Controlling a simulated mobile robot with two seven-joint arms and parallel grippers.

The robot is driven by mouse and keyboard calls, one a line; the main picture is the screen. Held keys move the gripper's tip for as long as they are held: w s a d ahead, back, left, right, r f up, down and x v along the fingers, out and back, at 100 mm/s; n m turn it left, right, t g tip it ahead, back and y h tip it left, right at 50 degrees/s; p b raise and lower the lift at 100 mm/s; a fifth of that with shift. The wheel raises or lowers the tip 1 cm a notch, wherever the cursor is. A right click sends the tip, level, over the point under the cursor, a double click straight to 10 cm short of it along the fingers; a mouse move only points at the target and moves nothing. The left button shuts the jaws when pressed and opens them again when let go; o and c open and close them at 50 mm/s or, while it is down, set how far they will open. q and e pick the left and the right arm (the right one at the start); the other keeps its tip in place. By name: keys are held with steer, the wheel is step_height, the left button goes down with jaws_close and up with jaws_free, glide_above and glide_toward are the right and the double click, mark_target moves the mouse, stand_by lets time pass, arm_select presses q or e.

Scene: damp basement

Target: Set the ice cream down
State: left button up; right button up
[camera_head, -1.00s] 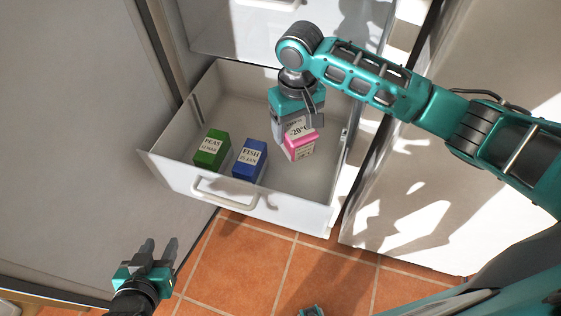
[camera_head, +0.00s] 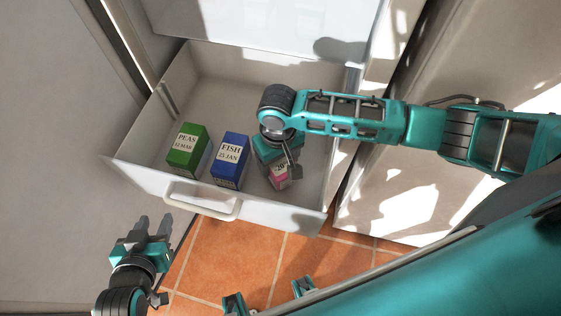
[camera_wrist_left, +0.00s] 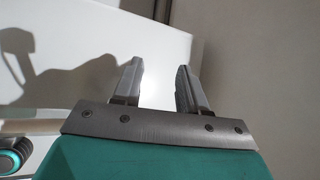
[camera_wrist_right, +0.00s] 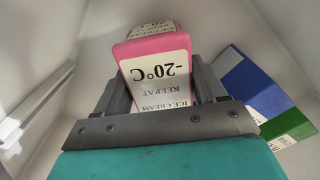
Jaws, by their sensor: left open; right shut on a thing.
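The ice cream (camera_head: 279,178) is a pink box with a white label. In the right wrist view the ice cream (camera_wrist_right: 152,62) sits between the fingers of my right gripper (camera_wrist_right: 163,90), its label reading ICE CREAM, KEEP AT -20°C. My right gripper (camera_head: 283,170) is shut on it inside the open drawer (camera_head: 262,208), near the drawer's right front. Whether the box touches the drawer floor is hidden by the gripper. My left gripper (camera_head: 153,226) is open and empty, outside the drawer at the front left; it also shows in the left wrist view (camera_wrist_left: 156,78).
A green PEAS box (camera_head: 187,150) and a blue FISH box (camera_head: 230,161) stand in the drawer, left of the ice cream. The drawer's back part is bare. A handle (camera_head: 201,201) is on its front, above the orange tiled floor (camera_head: 236,255).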

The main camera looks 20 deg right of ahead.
steer(key=shift+f+b, duration=0.45)
steer(key=shift+f, duration=0.45)
steer(key=shift+w+f, duration=0.1)
arm_select(q)
steer(key=shift+w+d+f, duration=0.1)
steer(key=shift+d+f, duration=0.1)
steer(key=shift+f, duration=0.4)
steer(key=shift+w+d+f, duration=0.1)
steer(key=shift+d+f, duration=0.05)
steer(key=shift+f, duration=0.45)
arm_select(e)
steer(key=shift+f, duration=0.1)
arm_select(q)
steer(key=shift+r, duration=0.2)
arm_select(e)
steer(key=o, duration=1.3)
steer(key=shift+c, duration=0.2)
arm_select(q)
steer(key=shift+w, duration=0.1)
